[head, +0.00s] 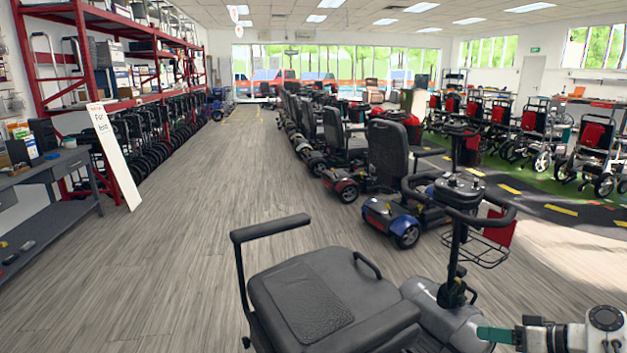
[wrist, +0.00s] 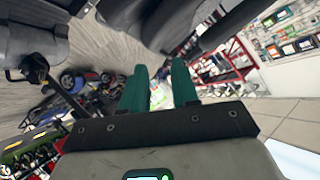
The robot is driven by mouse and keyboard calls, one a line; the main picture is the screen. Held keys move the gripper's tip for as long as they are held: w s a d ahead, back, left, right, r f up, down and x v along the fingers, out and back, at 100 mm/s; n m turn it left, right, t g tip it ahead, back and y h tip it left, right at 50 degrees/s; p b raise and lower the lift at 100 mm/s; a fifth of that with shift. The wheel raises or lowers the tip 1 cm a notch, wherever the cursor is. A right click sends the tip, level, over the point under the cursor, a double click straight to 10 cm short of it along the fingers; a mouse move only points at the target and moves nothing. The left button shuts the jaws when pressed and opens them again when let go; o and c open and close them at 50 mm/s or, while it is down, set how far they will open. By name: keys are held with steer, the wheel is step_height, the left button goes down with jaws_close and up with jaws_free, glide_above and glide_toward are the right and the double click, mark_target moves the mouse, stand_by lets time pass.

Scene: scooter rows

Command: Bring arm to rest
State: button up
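My arm (head: 592,333) reaches in at the bottom right corner of the head view, grey and white with dark joints. My gripper (head: 480,333) points left there, its teal fingers in front of the nearest scooter (head: 312,300). I cannot tell whether they touch it. In the wrist view, my gripper (wrist: 160,75) shows two teal fingers standing apart. Nothing is held between them; only the background shows in the gap.
The nearest scooter's black seat and its handlebar (head: 458,190) stand close in front. A row of scooters (head: 388,165) runs back at centre. Red shelving (head: 92,50), a grey bench (head: 45,165) and a leaning white sign (head: 115,155) line the left. The wood floor (head: 190,220) is clear.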

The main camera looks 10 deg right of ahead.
steer(key=s+a+f+g+h+p, duration=0.2)
steer(key=s+a+f+g+p, duration=0.15)
steer(key=s+a, duration=0.4)
steer(key=s+a+f+g+h+p, duration=0.1)
steer(key=s+a+f+g+p, duration=0.15)
steer(key=s+a+f, duration=0.4)
steer(key=s+a+r+g+h+p, duration=0.1)
steer(key=s+a+r, duration=0.1)
steer(key=s, duration=0.5)
steer(key=s+a+r+g+h+p, duration=0.1)
steer(key=s+r+h+p, duration=0.1)
steer(key=s, duration=0.5)
steer(key=s+a+r+g+h+p, duration=0.1)
steer(key=s+a+r, duration=0.1)
steer(key=s, duration=0.6)
steer(key=shift+a+r, duration=0.3)
steer(key=shift+r, duration=0.25)
steer(key=shift+w, duration=0.1)
